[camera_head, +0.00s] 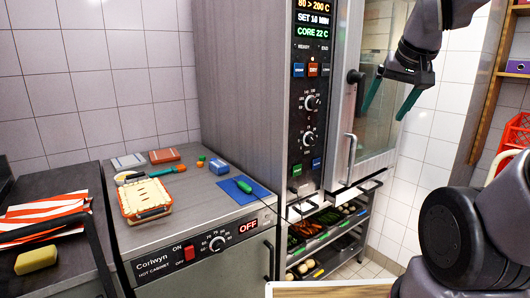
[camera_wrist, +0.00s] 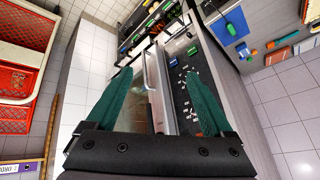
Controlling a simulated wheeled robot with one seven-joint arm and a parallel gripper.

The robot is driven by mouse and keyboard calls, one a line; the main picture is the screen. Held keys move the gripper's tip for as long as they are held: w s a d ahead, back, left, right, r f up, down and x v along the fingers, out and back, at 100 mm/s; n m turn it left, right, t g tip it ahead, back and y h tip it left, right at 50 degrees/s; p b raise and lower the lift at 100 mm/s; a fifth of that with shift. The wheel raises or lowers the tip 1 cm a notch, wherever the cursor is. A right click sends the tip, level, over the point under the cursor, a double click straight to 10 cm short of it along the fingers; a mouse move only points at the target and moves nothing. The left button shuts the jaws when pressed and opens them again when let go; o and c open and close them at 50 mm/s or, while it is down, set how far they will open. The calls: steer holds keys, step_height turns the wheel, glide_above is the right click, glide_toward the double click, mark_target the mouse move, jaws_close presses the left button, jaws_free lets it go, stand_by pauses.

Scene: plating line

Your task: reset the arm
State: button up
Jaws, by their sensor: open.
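My gripper (camera_head: 390,97) is raised in the upper right of the head view, in front of the glass door of a tall steel oven (camera_head: 250,75). Its two green fingers are spread apart and nothing is between them. In the wrist view my gripper (camera_wrist: 155,95) also shows open and empty, with the oven front (camera_wrist: 192,85) seen beyond the fingers. Whether a finger touches the door cannot be told, but no contact shows.
A striped cloth (camera_head: 45,215) and yellow sponge (camera_head: 36,258) lie farther left. Vegetable trays (camera_head: 320,225) sit below the oven. Red crates (camera_wrist: 18,80) stand on a shelf.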

steer(key=shift+m+y, duration=0.5)
steer(key=shift+y, duration=0.4)
steer(key=s, duration=0.1)
steer(key=s+a+r, duration=0.1)
steer(key=s, duration=0.1)
steer(key=s+a+r, duration=0.1)
steer(key=s, duration=0.1)
steer(key=shift+r, duration=0.2)
